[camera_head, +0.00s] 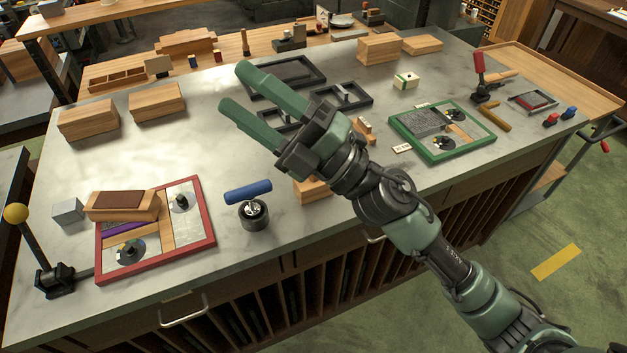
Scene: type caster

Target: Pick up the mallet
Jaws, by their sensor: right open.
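My right gripper (234,87) reaches in from the lower right, its two green fingers apart and empty over the middle of the grey tabletop. I cannot clearly make out a mallet. A wooden block (312,190) lies below my right wrist, partly covered by it, and could be a mallet head. A small wooden piece (364,128) lies just right of the wrist, also partly hidden. My left gripper is out of view.
A red-framed tray (206,242) lies front left near a yellow-knobbed lever (16,213). A blue cylinder (248,192) is beside it. A green-framed tray (476,149) lies right. Black trays (318,70) lie behind the gripper. The left-middle tabletop is clear.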

